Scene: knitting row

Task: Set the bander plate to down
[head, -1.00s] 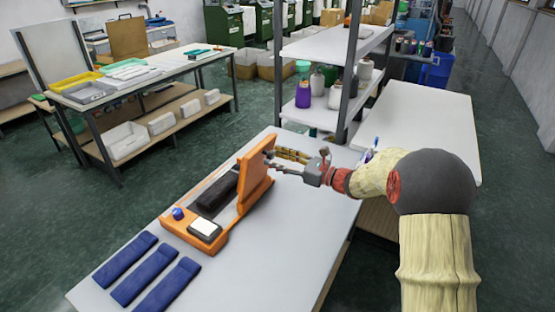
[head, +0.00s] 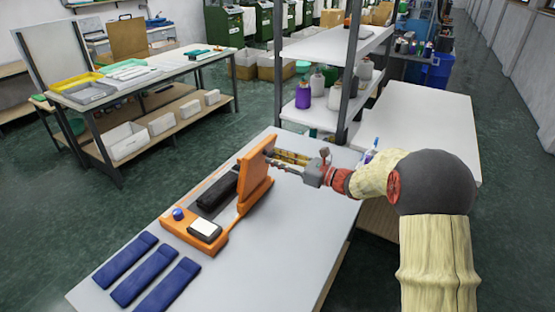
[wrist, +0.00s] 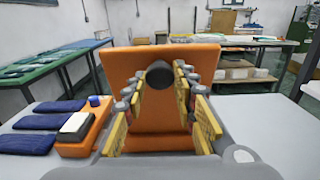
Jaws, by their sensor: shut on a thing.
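The orange bander (head: 222,240) sits on the white table in the head view, with a dark bar (head: 222,188) along its base. Its flat orange plate (head: 252,178) stands raised, close to upright, at the bander's right side. In the wrist view the plate (wrist: 160,116) fills the middle, with a round dark knob (wrist: 159,75) sticking out toward me. My gripper (head: 270,158) is at the plate's right face. In the wrist view the yellow-padded fingers of my gripper (wrist: 160,72) are on both sides of the knob, shut on it. The exact contact is partly hidden.
A blue button (head: 178,214) and a white pad (head: 204,228) are on the bander's front end. Several folded blue textiles (head: 130,262) lie at the table's front left. A shelf rack (head: 345,90) with yarn cones stands behind. The table (head: 310,230) is clear right of the bander.

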